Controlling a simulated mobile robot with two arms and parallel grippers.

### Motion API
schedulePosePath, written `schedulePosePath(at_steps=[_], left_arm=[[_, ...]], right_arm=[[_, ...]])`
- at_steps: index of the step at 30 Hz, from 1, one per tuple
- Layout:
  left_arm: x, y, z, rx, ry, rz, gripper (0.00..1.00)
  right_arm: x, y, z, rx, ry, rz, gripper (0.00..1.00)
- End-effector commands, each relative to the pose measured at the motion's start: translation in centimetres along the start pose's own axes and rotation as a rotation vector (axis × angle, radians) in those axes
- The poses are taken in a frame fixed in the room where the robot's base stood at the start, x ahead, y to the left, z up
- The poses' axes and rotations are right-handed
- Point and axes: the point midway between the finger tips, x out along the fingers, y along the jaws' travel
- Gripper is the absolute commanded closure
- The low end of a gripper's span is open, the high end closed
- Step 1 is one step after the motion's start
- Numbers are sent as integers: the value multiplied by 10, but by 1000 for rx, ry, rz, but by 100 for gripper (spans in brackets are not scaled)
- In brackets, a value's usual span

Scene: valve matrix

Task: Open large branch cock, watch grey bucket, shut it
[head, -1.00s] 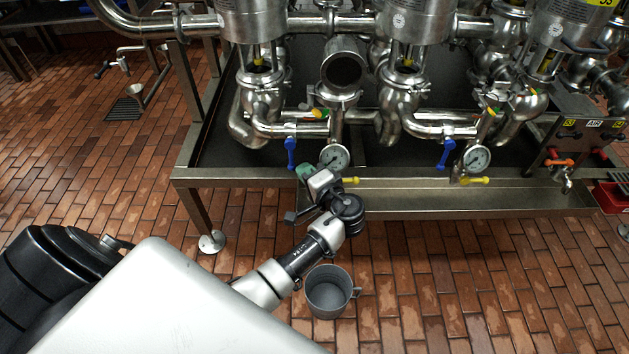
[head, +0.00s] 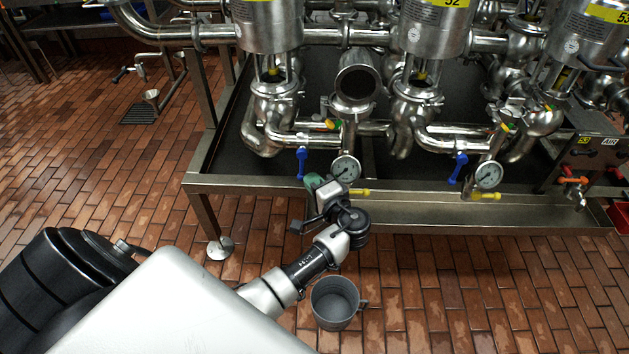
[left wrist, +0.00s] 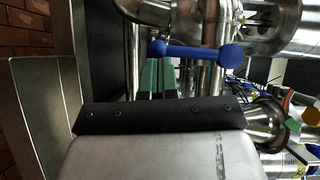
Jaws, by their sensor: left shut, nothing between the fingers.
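A blue lever handle (head: 301,160) hangs from the left branch pipe, left of a round gauge (head: 346,169). It also shows in the left wrist view (left wrist: 198,52), just beyond my fingertips. My left gripper (head: 313,181) is just below this handle, apart from it as far as I can tell. Its green fingers (left wrist: 158,78) are shut and empty. A yellow handle (head: 358,192) is right of the gripper. A second blue lever (head: 458,167) hangs on the right branch. The grey bucket (head: 336,302) stands on the floor below my left wrist; its visible inside looks empty. My right gripper is out of view.
A steel frame with a tray edge (head: 480,215) runs behind my gripper. Steel pipes and valve bodies (head: 270,115) crowd the space above it. A second gauge (head: 488,175) and a red bin (head: 618,215) are at right. The tiled floor around the bucket is clear.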

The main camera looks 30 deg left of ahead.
Motion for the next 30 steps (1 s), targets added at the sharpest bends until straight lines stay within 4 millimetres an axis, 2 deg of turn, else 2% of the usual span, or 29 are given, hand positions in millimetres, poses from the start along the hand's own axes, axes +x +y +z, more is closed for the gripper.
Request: schedulePosePath(at_steps=[14,30], left_arm=[[14,2,20,254,-1,-171,100],[27,-4,40,533,0,-360,100]], right_arm=[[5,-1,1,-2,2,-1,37],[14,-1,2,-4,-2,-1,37]])
